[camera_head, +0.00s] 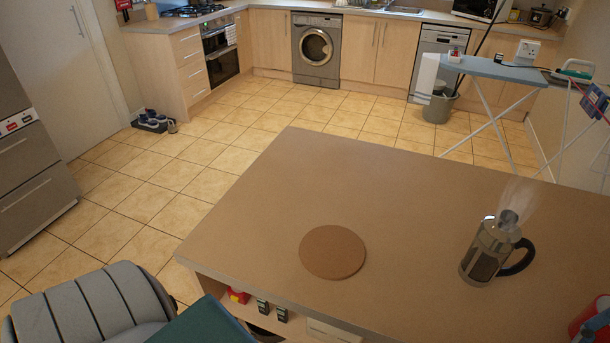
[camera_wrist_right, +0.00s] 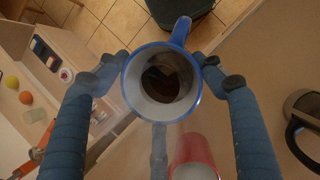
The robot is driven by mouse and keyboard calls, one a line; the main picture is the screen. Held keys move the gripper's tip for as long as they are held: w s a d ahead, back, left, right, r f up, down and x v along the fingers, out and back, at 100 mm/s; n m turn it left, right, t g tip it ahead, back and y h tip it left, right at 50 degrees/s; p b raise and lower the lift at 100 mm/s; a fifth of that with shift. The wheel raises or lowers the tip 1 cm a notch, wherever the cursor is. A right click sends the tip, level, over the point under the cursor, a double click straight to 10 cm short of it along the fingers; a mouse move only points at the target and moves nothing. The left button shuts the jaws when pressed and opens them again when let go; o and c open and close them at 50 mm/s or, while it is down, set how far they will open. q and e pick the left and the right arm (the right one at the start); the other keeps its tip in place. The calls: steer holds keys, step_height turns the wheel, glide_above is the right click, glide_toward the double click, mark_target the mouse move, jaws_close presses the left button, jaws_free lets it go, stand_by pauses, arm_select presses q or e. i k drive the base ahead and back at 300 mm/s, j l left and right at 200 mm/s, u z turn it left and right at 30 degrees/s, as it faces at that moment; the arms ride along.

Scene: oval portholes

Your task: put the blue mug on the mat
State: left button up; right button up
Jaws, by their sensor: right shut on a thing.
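The blue mug (camera_wrist_right: 150,106) is in the right wrist view, seen from above, with a white inside and something dark in it. My right gripper (camera_wrist_right: 162,76) is shut on it, one finger on each side, with the handle pointing to the top of the picture. My left gripper is in neither view.
A steaming coffee press (camera_head: 487,252) stands right of the mat. A red cup (camera_head: 592,315) is at the lower right corner; a red cup (camera_wrist_right: 194,158) also shows below the mug in the wrist view. The worktop around the mat is clear. Open shelves lie under its front edge.

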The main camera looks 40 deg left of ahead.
mark_target(334, 244)
steer(key=u, duration=1.65)
steer(key=k+u, duration=0.65)
steer(key=i, duration=0.05)
